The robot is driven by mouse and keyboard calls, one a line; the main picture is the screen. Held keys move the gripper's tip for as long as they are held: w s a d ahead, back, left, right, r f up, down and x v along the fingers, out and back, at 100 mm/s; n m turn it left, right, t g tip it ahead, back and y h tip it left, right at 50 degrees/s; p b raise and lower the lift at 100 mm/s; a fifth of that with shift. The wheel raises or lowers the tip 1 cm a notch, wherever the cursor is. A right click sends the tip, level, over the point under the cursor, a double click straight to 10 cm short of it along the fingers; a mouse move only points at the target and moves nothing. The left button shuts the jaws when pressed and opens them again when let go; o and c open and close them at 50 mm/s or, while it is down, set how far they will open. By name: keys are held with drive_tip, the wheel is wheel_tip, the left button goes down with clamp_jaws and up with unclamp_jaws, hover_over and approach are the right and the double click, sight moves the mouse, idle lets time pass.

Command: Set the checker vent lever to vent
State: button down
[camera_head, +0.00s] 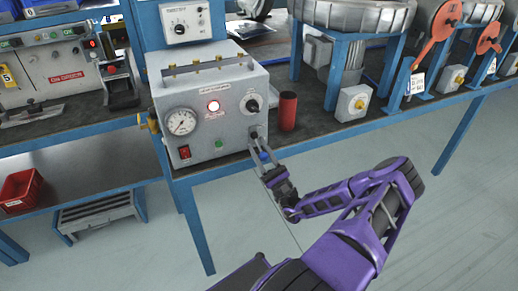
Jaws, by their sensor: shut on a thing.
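A small blue part shows between the fingers. I cannot read which position the lever is in.
A red cylinder (288,111) stands just right of the checker. A red bin (22,190) sits on the lower shelf at left. The floor in front is clear.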

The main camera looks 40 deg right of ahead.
drive_tip(key=shift+c, duration=2.4)
unclamp_jaws()
drive_tip(key=shift+f, duration=0.1)
drive_tip(key=v, duration=1.7)
drive_tip(key=shift+s+f, duration=0.1)
